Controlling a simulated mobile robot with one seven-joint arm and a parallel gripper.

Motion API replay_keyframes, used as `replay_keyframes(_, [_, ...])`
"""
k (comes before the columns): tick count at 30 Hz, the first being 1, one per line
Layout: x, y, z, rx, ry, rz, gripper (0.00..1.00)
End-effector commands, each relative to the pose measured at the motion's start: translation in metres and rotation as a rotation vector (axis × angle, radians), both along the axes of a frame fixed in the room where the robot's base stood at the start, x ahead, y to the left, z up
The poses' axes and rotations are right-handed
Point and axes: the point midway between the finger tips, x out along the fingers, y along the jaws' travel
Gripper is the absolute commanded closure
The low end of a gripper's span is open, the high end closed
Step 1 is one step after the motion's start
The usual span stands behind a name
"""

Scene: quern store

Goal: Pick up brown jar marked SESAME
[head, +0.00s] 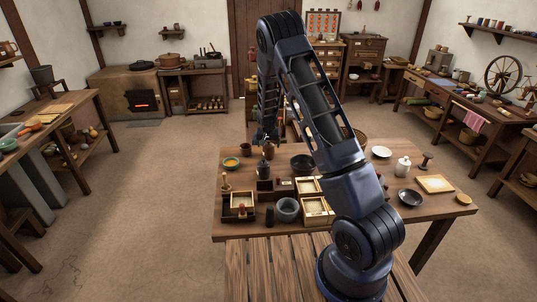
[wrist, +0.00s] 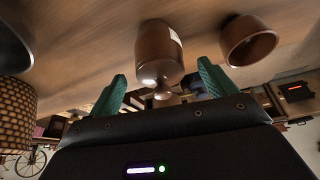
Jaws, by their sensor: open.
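A brown jar (wrist: 158,48) with a lid stands on the table, seen upside down in the wrist view. A pale label shows at its edge, but I cannot read its lettering. My gripper (wrist: 161,84) is open, its two green fingers pointing towards the jar, one on each side of its outline. The fingers do not visibly touch it. In the head view the brown jar (head: 269,151) stands near the table's far left part, just below my gripper (head: 264,138), which is small and dark there.
A brown cup (wrist: 249,40) stands close beside the jar; it also shows in the head view (head: 246,150). A bowl with yellow contents (head: 231,163), a dark bowl (head: 302,162) and wooden boxes (head: 316,207) crowd nearby.

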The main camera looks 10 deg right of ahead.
Motion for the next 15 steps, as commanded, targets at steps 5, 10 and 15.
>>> replay_keyframes(5, [0.009, -0.001, -0.020, 0.001, 0.000, 0.001, 0.16])
replay_keyframes(10, [0.010, -0.001, -0.023, 0.001, -0.001, 0.000, 0.16])
replay_keyframes(15, [0.010, -0.001, -0.023, 0.001, -0.001, 0.000, 0.30])
